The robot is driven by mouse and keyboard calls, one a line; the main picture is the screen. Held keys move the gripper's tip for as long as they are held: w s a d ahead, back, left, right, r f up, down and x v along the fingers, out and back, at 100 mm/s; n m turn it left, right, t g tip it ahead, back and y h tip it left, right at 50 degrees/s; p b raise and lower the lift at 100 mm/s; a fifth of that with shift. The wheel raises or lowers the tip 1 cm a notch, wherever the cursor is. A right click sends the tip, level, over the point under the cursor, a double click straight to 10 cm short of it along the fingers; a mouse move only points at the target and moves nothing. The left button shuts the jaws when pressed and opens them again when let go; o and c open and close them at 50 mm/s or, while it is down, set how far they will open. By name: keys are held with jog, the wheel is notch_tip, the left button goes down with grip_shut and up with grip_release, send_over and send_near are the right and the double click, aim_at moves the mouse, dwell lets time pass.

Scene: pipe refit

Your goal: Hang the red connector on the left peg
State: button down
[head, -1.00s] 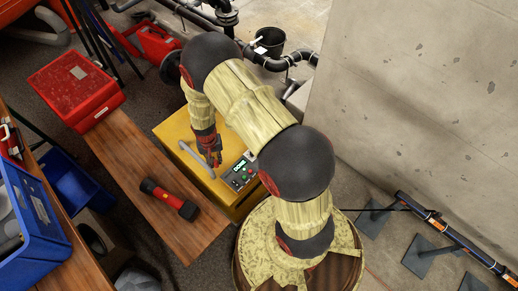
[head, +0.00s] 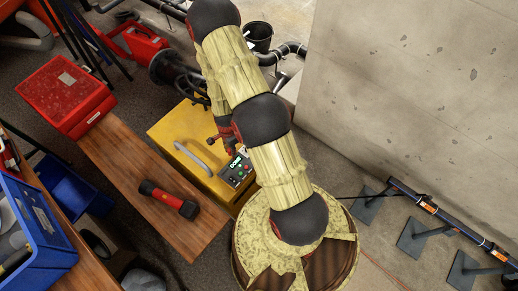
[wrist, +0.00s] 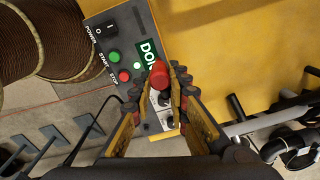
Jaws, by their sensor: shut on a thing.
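The red connector (wrist: 158,75) shows in the wrist view between the fingertips of my gripper (wrist: 165,98). My gripper is shut on it and holds it in front of a grey control panel (wrist: 118,50) on a yellow box. I cannot tell its distance from the panel. In the head view my arm mostly hides the gripper above the yellow box (head: 176,146), and the connector cannot be made out clearly there. I cannot make out the left peg in either view.
The panel has a lit green display (wrist: 148,52), buttons and a switch. The box has a grey handle (head: 195,158). A red-and-black flashlight (head: 168,200) lies on the wooden bench (head: 130,170), near a red case (head: 65,90). A concrete wall (head: 410,90) stands at the right.

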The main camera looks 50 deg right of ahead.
jog(key=s+d+m+p, duration=0.1)
jog(key=s+d+m, duration=0.1)
jog(key=d+m, duration=0.1)
jog(key=s+d+m, duration=0.2)
jog(key=s+m, duration=0.1)
jog(key=m, duration=0.1)
jog(key=s+d+m+p, duration=0.1)
jog(key=s+d+m, duration=0.1)
jog(key=d+m, duration=0.1)
jog(key=shift+s+d+f+m+p, duration=0.3)
jog(key=shift+s+f+m+p, duration=0.1)
jog(key=shift+m, duration=0.2)
jog(key=shift+s+d+f+m+b, duration=0.15)
jog(key=shift+s+f+m+b, duration=0.05)
jog(key=shift+f+b, duration=0.7)
jog(key=shift+s+d+f+m+b, duration=0.1)
jog(key=shift+s+f+m+b, duration=0.1)
jog(key=shift+f+b, duration=0.7)
jog(key=shift+f, duration=0.5)
jog(key=shift+f+b, duration=0.4)
jog(key=shift+b, duration=0.1)
jog(key=shift+f, duration=0.1)
jog(key=shift+f+b, duration=0.3)
jog(key=shift+f, duration=0.25)
